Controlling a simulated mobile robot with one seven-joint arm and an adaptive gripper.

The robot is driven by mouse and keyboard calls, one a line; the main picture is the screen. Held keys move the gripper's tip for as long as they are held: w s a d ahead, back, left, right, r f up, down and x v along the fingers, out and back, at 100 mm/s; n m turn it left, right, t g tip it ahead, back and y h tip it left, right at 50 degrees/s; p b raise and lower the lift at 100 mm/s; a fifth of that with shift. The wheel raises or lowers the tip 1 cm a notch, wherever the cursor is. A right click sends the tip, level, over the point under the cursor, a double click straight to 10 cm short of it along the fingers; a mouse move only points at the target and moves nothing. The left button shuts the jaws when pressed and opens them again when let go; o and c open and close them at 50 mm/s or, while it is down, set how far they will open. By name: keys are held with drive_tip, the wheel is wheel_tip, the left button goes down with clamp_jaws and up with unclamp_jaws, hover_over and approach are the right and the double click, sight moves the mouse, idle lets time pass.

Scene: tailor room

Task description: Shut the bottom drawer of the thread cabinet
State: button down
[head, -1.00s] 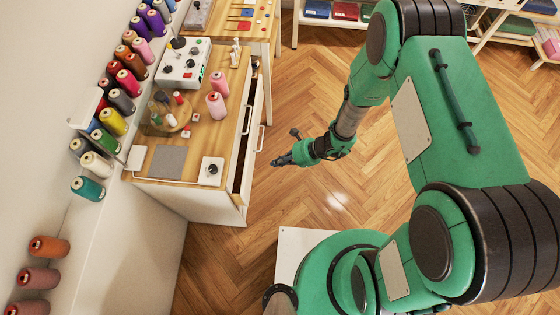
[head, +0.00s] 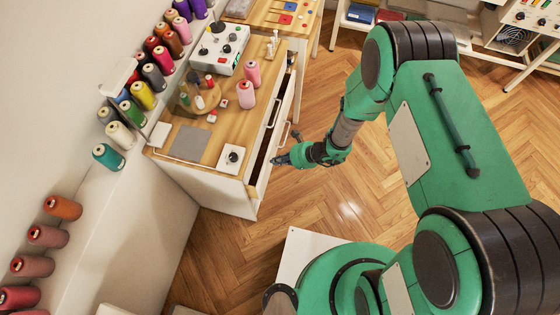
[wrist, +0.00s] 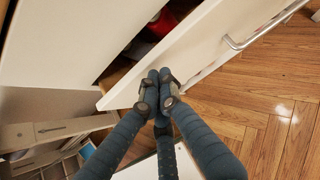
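The thread cabinet (head: 225,196) is white with a wooden top and stands left of centre in the head view. A drawer front (head: 262,172) stands out from its right side, with a dark gap behind it; I cannot tell for sure which drawer it is. In the wrist view the open drawer's white front (wrist: 205,38) runs diagonally, with a metal handle (wrist: 265,30) and a dark inside with something red. My gripper (head: 279,160) is beside the drawer front. Its fingers are drawn together at the panel's near end in the wrist view (wrist: 156,90); contact is unclear, and nothing shows between them.
Thread cones (head: 246,94), a control box (head: 220,50) and a grey pad (head: 190,142) sit on the cabinet top. More cones line the wall at left. Open wooden floor (head: 345,210) lies right of the cabinet.

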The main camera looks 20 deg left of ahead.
sight(267, 159)
idle(0.3)
drive_tip(key=a+b, duration=0.1)
drive_tip(key=a, duration=0.3)
drive_tip(key=shift+a+f, duration=0.1)
drive_tip(key=shift+a, duration=0.1)
drive_tip(key=shift+a+b, duration=0.35)
drive_tip(key=shift+a, duration=0.2)
drive_tip(key=shift+d, duration=0.95)
drive_tip(key=d+f+p+v, duration=0.1)
drive_tip(key=p+v, duration=0.1)
drive_tip(key=v, duration=0.9)
drive_tip(key=shift+d+r+p, duration=0.2)
drive_tip(key=shift+d+p, duration=0.1)
drive_tip(key=shift+d, duration=0.05)
